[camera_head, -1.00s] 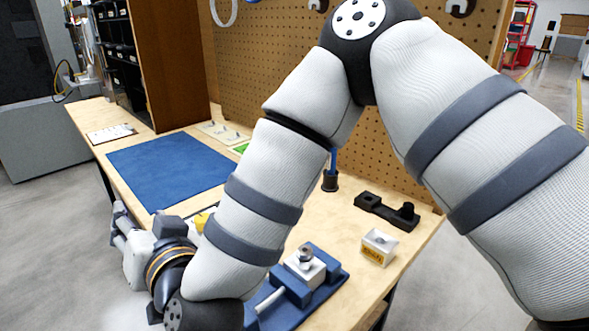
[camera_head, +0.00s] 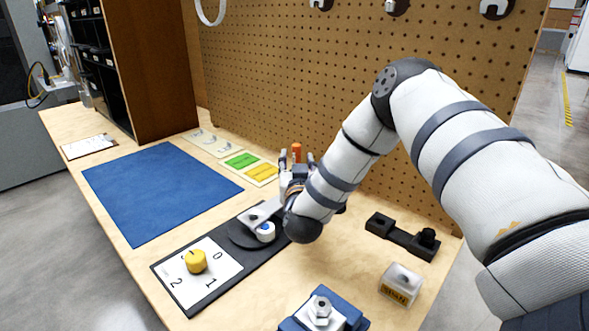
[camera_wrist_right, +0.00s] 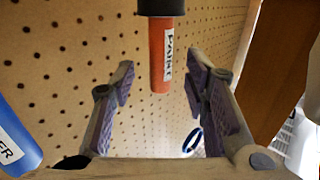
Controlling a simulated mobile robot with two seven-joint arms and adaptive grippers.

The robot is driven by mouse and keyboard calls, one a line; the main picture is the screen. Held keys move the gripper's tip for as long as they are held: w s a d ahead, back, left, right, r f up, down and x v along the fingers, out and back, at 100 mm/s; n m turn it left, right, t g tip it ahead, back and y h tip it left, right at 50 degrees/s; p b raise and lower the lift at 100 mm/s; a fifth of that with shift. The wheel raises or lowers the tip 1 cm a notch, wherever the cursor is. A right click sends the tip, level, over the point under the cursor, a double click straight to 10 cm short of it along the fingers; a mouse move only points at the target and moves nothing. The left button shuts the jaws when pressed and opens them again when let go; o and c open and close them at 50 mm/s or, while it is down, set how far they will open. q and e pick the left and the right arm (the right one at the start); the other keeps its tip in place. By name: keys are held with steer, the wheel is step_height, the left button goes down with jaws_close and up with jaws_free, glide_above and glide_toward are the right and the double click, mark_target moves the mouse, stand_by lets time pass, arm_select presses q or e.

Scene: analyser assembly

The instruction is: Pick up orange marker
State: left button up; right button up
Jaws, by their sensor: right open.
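The orange marker (camera_head: 297,151) shows above my right gripper (camera_head: 297,159) in the head view, near the pegboard. In the right wrist view the orange marker (camera_wrist_right: 161,58) carries a white label and runs into a black piece (camera_wrist_right: 160,6) at the top edge. My right gripper (camera_wrist_right: 160,80) is open there, with one finger on each side of the marker. Gaps show between the marker and both fingers. The foot of the marker is hidden behind my gripper in the head view. My left gripper is not in view.
A blue marker (camera_wrist_right: 15,140) shows at the left edge of the right wrist view. In the head view, a dial panel (camera_head: 229,264), a black bracket (camera_head: 400,238), a small white block (camera_head: 401,282) and a blue fixture (camera_head: 335,303) stand near. The blue mat (camera_head: 160,190) is clear.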

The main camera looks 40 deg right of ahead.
mark_target(296, 158)
steer(key=x, duration=0.3)
steer(key=shift+w+d+f, duration=0.15)
steer(key=shift+w, duration=0.05)
jaws_close()
